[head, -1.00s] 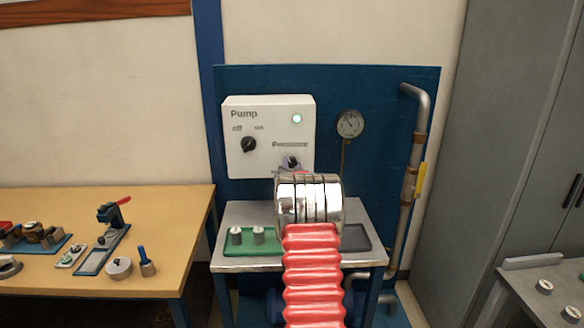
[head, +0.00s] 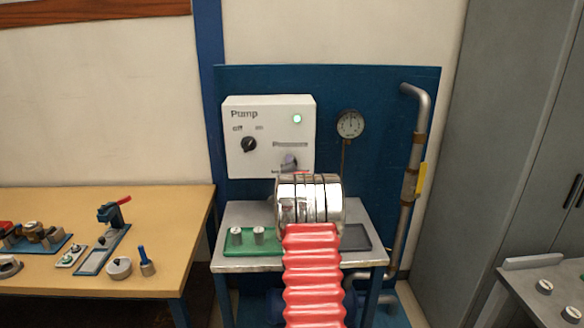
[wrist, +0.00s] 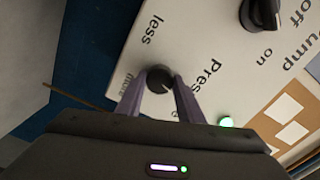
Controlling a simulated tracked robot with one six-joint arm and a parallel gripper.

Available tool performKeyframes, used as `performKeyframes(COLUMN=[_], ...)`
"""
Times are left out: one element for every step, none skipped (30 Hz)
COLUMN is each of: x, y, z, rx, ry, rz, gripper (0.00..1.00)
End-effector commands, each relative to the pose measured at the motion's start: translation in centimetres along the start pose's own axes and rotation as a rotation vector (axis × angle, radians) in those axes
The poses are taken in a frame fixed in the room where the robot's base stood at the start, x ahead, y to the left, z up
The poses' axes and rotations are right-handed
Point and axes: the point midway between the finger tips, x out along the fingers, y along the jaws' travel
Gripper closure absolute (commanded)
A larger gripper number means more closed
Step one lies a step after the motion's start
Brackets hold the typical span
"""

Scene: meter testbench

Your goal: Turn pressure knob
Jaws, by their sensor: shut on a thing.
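The white pump box (head: 240,165) hangs on the blue panel. Its dark pressure knob (wrist: 158,78) shows in the wrist view beside the words "less" and "more". My gripper (wrist: 158,92) is shut on the knob, one purple finger on each side. In the head view my gripper (head: 289,162) is at the box's lower right, and its finger and my arm hide most of the knob. The round pressure gauge (head: 350,124) is right of the box, its needle pointing about upward.
The on/off knob (head: 249,144) and a lit green lamp (head: 297,118) are on the box. A metal table (head: 230,210) with a green tray (head: 270,247) stands below. A pipe with a yellow handle (head: 421,178) runs at the right.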

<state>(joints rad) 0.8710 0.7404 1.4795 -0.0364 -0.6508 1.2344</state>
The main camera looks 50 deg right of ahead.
Motion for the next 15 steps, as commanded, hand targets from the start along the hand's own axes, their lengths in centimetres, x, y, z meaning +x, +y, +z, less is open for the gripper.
performKeyframes(x=[-0.03,-0.03,-0.03,-0.03,-0.03,-0.03,-0.03,-0.03,-0.04,-0.04,-0.04,-0.04,-0.04,-0.04,-0.04], y=[0.28,0.29,0.30,0.31,0.32,0.33,0.34,0.34,0.35,0.36,0.37,0.38,0.38,0.39,0.40], z=[-0.07,-0.07,-0.08,-0.08,-0.08,-0.09,-0.10,-0.10,-0.11,-0.11,-0.11,-0.12,-0.12,-0.12,-0.13], rx=[0.009,0.014,0.018,0.021,0.023,0.025,0.025,0.025,0.025,0.025,0.025,0.025,0.024,0.024,0.024], ry=[0.001,0.001,0.001,0.001,0.001,0.001,0.001,0.001,0.001,0.001,0.001,0.001,0.001,0.001,0.001], rz=[0.005,0.005,0.005,0.005,0.005,0.005,0.005,0.006,0.006,0.006,0.006,0.006,0.006,0.006,0.007], gripper=[0.89,0.89,0.89,0.89,0.89,0.89,0.89,0.89,0.89,0.89,0.89,0.89,0.89,0.89,0.66])
